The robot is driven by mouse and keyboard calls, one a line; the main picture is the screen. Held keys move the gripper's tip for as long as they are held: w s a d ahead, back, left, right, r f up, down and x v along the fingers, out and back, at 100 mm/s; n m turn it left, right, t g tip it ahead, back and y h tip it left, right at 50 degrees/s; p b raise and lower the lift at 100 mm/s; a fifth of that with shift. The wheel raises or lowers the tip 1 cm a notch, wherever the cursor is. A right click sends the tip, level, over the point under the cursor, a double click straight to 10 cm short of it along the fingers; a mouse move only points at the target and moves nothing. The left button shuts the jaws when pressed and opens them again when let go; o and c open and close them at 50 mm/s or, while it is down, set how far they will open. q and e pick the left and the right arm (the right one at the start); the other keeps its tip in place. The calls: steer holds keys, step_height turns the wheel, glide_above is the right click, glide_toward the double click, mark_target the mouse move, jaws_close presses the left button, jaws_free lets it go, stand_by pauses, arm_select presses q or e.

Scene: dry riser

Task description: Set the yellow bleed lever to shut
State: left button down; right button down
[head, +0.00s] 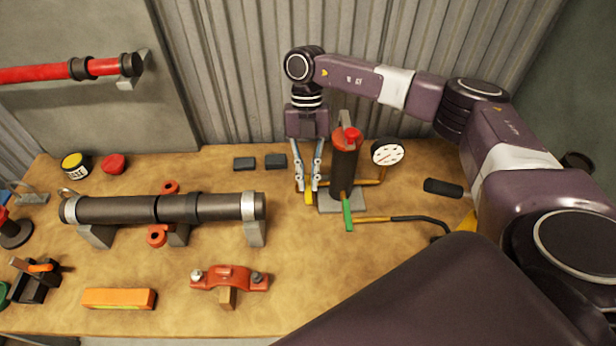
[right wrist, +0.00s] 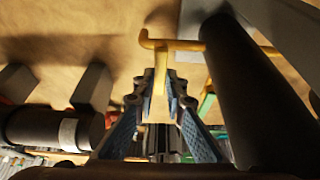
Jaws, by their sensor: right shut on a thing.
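The yellow bleed lever (head: 309,197) sits at the left foot of the dark upright riser (head: 345,170), which has a red top and stands on a grey base plate. My right gripper (head: 308,187) reaches down from above, beside the riser, with its fingers around the lever. In the right wrist view the gripper (right wrist: 160,105) is shut on the yellow lever (right wrist: 161,80), which runs between the two fingers toward a yellow cross pipe (right wrist: 185,45). The fingers hide part of the lever. My left gripper is not in view.
A green handle (head: 348,215) is at the riser's front, and a white gauge (head: 387,153) is at its right. A dark horizontal pipe (head: 120,210) lies on supports to the left. A red clamp (head: 230,278) and an orange level (head: 119,298) lie in front.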

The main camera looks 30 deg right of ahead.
steer(key=shift+w+r, duration=0.15)
steer(key=c, duration=2)
jaws_free()
steer(key=shift+o, duration=0.2)
steer(key=v, duration=1.1)
steer(key=shift+r, duration=0.4)
steer(key=shift+f, duration=0.1)
